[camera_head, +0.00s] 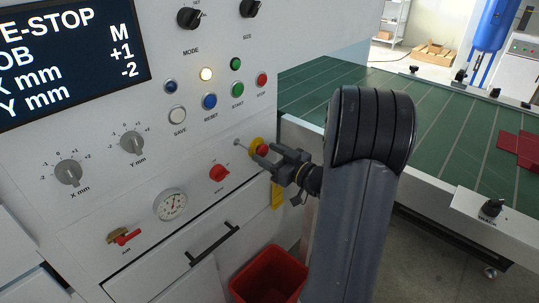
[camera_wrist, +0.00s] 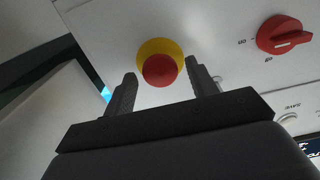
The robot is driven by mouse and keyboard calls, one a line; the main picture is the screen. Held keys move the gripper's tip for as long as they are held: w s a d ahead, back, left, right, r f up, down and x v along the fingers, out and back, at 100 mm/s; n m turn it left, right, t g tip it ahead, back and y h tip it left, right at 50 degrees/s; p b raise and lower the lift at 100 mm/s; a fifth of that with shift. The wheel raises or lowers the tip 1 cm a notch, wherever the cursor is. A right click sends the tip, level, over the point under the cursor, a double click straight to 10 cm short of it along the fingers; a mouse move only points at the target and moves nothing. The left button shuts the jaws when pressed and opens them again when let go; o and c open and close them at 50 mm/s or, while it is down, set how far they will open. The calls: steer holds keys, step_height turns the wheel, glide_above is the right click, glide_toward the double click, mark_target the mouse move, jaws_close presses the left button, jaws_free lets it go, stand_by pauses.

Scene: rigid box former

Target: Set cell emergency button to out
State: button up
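The emergency button is a red mushroom head (camera_wrist: 159,71) on a yellow collar (camera_wrist: 160,48), set in the white panel. In the head view the button (camera_head: 262,149) is partly hidden behind my gripper (camera_head: 264,158). In the wrist view my gripper (camera_wrist: 160,84) is open, with one finger on each side of the red head and gaps to both. I cannot tell whether the fingertips reach past the head in depth. The screen (camera_head: 70,55) reads E-STOP.
A red rotary switch (camera_head: 219,172) sits left of the button, with a pressure gauge (camera_head: 170,204) below. Several push buttons, including red STOP (camera_head: 262,79), are above. A drawer handle (camera_head: 213,243) and red bin (camera_head: 270,276) are below. A green conveyor (camera_head: 440,120) lies right.

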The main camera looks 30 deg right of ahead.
jaws_close()
steer(key=shift+s+d, duration=0.15)
steer(key=shift+s, duration=0.3)
steer(key=shift+o, duration=0.8)
jaws_free()
steer(key=v, duration=1)
steer(key=shift+s+p, duration=0.35)
steer(key=shift+d, duration=0.1)
steer(key=x, duration=1.1)
steer(key=shift+w+b, duration=0.3)
steer(key=shift+b, duration=0.05)
steer(key=shift+s+d, duration=0.1)
steer(key=shift+s, duration=0.35)
